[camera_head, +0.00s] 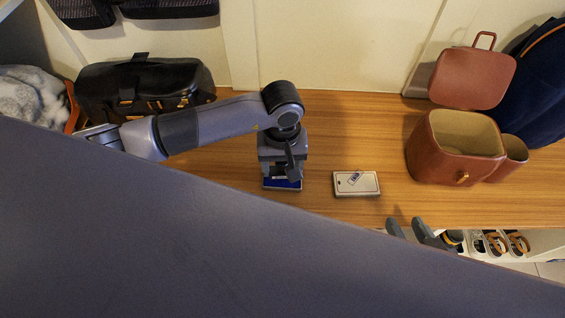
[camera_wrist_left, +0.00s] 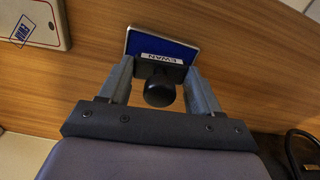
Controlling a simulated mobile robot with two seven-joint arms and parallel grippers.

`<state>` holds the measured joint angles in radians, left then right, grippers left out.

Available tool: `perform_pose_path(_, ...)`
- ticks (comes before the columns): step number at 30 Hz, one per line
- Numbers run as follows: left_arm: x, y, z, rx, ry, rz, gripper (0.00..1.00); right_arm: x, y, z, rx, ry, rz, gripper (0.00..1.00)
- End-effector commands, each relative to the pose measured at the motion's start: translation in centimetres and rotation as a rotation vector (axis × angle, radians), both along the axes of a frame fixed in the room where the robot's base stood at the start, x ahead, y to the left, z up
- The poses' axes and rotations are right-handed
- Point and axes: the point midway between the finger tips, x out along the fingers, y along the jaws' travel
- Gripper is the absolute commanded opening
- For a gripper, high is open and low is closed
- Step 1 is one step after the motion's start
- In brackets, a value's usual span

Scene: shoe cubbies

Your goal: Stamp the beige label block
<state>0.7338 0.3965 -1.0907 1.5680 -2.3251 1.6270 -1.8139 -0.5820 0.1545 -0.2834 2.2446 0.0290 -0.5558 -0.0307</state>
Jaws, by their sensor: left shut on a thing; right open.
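The beige label block (camera_head: 370,188) lies flat on the wooden bench, right of my left gripper (camera_head: 283,172). A tilted blue rectangular mark shows on its top, and the block also appears at the upper left of the left wrist view (camera_wrist_left: 52,12). My left gripper points down and is shut on a stamp with a round black knob (camera_wrist_left: 160,92) and a white name strip. A blue ink pad (camera_head: 283,184) with a light rim lies under the stamp; whether they touch is unclear. My right gripper (camera_head: 411,229) is open and empty by the bench's front edge.
A black bag (camera_head: 140,88) stands at the left behind my left arm. A brown open box (camera_head: 440,150) with its lid (camera_head: 472,78) raised stands at the right. Shoes (camera_head: 497,243) sit below the front edge. The bench between block and box is clear.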

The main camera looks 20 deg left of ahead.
Motion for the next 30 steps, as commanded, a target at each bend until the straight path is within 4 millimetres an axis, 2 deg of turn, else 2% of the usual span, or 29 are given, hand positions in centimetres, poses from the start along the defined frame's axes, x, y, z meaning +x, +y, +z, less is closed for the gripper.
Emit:
perform_pose_path(1,0.1,0.0,0.9,0.0,-0.003,0.0,0.44,-0.5,0.0,0.0,-0.003,0.022,0.004,0.43)
perform_pose_path(18,0.2,0.0,5.7,-0.002,-0.006,-0.001,0.44,-0.1,0.0,3.6,0.002,0.007,-0.001,0.43)
perform_pose_path(30,0.1,0.0,6.1,-0.003,-0.004,-0.001,0.44,-0.1,0.0,3.8,0.002,0.005,-0.001,0.43)
